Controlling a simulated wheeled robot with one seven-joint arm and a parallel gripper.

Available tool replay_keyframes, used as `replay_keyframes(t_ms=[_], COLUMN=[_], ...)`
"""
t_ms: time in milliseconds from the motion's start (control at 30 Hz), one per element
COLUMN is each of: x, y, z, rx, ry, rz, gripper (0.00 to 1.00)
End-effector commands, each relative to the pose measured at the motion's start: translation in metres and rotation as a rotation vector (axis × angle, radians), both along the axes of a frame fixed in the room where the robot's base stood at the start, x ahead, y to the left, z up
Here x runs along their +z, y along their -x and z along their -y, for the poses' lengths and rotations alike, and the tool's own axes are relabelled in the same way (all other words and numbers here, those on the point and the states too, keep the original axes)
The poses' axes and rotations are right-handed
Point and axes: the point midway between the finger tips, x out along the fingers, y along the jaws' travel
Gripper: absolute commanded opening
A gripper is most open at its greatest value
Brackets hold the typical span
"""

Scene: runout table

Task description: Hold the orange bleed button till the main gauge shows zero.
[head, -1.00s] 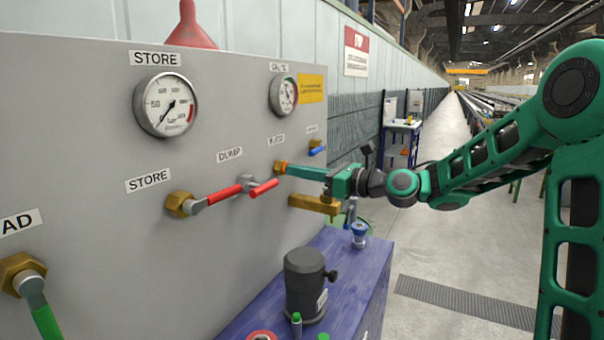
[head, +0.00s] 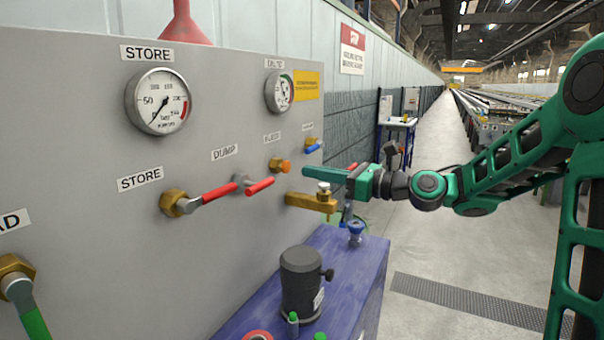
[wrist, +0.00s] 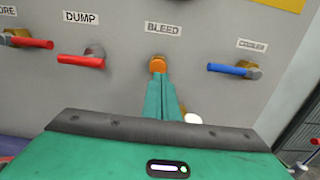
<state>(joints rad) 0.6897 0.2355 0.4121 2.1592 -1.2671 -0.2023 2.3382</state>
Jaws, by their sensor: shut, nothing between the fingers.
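The orange bleed button (head: 284,166) sits in a brass fitting on the grey panel. In the wrist view the button (wrist: 157,64) is under the BLEED label, just beyond my fingertips. My gripper (head: 305,172) is shut and empty. In the head view a gap shows between its tips and the button, so they are apart. The gauge under the upper STORE label (head: 157,101) has its needle pointing to the lower left. A smaller gauge (head: 279,93) is to its right; its needle is too small to read. Neither gauge is labelled main.
Red DUMP (head: 260,186) and STORE (head: 219,194) levers are left of the button; a blue lever (head: 313,148) is to its right. A brass block (head: 312,202) juts out below my gripper. A dark canister (head: 301,285) stands on the blue cabinet (head: 355,290).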

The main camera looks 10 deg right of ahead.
Motion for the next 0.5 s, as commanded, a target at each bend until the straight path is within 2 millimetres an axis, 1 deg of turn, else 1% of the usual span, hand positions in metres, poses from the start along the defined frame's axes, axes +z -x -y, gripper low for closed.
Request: replay_keyframes(t_ms=[33, 200, 333, 500], x=[0.0, -0.001, -0.001, -0.001], y=[0.007, 0.027, 0.04, 0.048], z=[0.01, 0.039, 0.054, 0.065], rx=[-0.005, -0.006, -0.005, -0.002], ry=[-0.001, 0.0, 0.0, 0.0], rz=[-0.001, -0.003, -0.001, -0.003], gripper=[0.0, 0.0, 0.0, 0.0])
